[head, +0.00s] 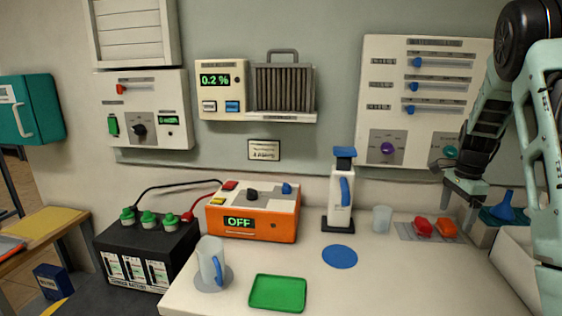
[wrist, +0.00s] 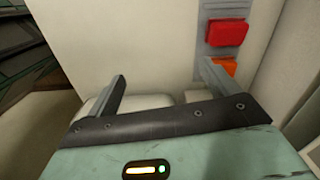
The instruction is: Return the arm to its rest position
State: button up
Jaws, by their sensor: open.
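My arm comes in from the right edge in the head view. My gripper (head: 463,209) points down at the right side of the white table (head: 390,285). It is open and empty. In the wrist view its two fingers (wrist: 163,88) stand apart with nothing between them. A red block-like item (head: 423,227) and an orange one (head: 446,229) lie on a grey strip just left of the gripper in the head view. The red item also shows in the wrist view (wrist: 227,32), with the orange one partly hidden behind a finger.
A blue funnel (head: 506,206) stands right of my gripper. A clear cup (head: 382,219) and a white dispenser (head: 340,195) stand to its left. A wall panel with sliders (head: 420,75) is behind the arm. The table's front right is clear.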

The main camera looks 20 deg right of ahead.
jog(key=w+a+r+n+y, duration=0.15)
jog(key=a+n, duration=0.45)
jog(key=a, duration=1)
jog(key=w+a+r+n, duration=0.15)
jog(key=a+n, duration=0.45)
jog(key=a, duration=0.9)
jog(key=s+a+r+n, duration=0.1)
jog(key=s+a+n, duration=0.85)
jog(key=a, duration=0.55)
jog(key=s+a+n, duration=0.3)
jog(key=s+n, duration=0.1)
jog(key=s, duration=0.3)
jog(key=s+a+n+h, duration=0.1)
jog(key=s+a+n, duration=0.2)
jog(key=s, duration=0.4)
jog(key=shift+f+n, duration=0.4)
jog(key=shift+n, duration=0.15)
